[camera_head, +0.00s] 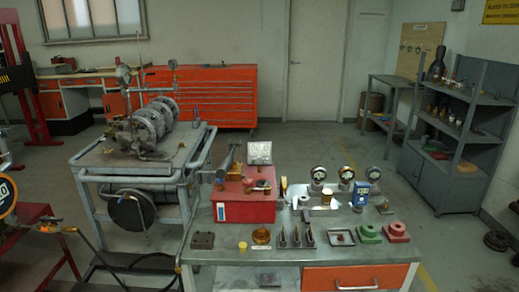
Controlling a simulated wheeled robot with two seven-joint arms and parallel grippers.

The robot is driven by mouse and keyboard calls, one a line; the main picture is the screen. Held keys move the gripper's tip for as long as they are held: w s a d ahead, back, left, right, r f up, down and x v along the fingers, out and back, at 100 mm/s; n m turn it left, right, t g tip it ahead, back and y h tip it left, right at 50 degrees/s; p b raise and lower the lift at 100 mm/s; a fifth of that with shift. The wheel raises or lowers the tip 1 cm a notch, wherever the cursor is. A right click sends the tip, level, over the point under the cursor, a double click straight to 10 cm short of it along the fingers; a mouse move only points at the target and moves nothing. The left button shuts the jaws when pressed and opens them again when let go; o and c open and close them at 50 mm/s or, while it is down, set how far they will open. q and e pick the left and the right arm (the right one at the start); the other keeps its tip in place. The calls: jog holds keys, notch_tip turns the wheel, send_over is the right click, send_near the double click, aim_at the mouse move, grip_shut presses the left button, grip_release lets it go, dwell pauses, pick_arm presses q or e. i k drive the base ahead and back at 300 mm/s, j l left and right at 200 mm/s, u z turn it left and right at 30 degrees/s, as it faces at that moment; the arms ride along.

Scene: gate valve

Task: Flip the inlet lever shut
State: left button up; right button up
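A red box (246,205) stands on the workbench in the middle of the head view. A grey, tilted lever-like bar (230,158) rises at its left end above a small brass-coloured part (220,175). This may be the inlet lever, but it is too small to tell whether it is open or shut. A white-faced square piece (259,152) stands behind the box. Neither of my grippers is in view.
The metal workbench (215,257) carries gauges (318,173), a blue can (360,195), green (369,233) and red (397,231) parts, and a brown round piece (261,236). A cart (186,152) with machinery stands left. Grey shelves (464,149) stand right. Floor between is open.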

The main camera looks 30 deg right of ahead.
aim_at(44, 218)
jog(key=i+u, duration=0.45)
jog(key=i, duration=0.45)
